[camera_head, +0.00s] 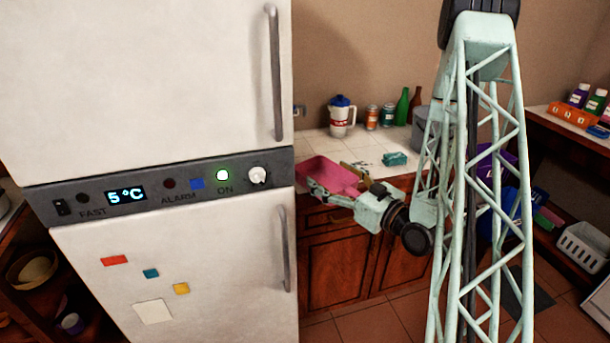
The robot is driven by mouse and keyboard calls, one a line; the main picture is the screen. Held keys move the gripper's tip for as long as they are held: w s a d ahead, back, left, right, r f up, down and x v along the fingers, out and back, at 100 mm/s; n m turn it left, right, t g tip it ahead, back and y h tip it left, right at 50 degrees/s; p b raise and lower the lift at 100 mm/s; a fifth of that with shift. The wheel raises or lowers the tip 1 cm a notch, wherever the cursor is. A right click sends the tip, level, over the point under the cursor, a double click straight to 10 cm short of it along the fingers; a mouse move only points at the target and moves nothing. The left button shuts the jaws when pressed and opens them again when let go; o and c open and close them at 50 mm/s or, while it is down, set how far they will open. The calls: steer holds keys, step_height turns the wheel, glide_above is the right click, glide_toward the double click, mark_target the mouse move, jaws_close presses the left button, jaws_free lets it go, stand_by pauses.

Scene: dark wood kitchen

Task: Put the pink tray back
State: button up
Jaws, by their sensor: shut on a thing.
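The pink tray (330,172) is in the middle of the view, at the front edge of the tiled counter, just right of the fridge. My gripper (318,188) comes in from the right and is shut on the tray's near side. The fingertips overlap the tray's near edge, and the exact grip is small in the picture. I cannot tell whether the tray rests on the counter or is held just above it. Part of the tray's near side is hidden behind my gripper.
The white fridge (160,200) stands close on the left. A white pitcher (341,120), cans (372,117) and green bottles (402,106) stand along the counter's back. A teal block (395,159) lies right of the tray. Wooden cabinets (335,257) are below.

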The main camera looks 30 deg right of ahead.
mark_target(335, 177)
stand_by(0.3)
steer(key=w, duration=0.5)
steer(key=w+d+f+b, duration=0.1)
steer(key=w, duration=0.4)
steer(key=w+d, duration=0.1)
steer(key=w, duration=0.5)
steer(key=shift+d+f+b, duration=0.15)
steer(key=shift+f+b, duration=0.1)
steer(key=shift+b, duration=0.1)
steer(key=shift+s, duration=0.1)
steer(key=shift+f+b, duration=0.55)
steer(key=shift+f, duration=1.2)
steer(key=shift+f, duration=0.1)
steer(key=o, duration=1.1)
steer(key=shift+c, duration=0.2)
steer(key=shift+p+v, duration=0.75)
steer(key=shift+v, duration=5.25)
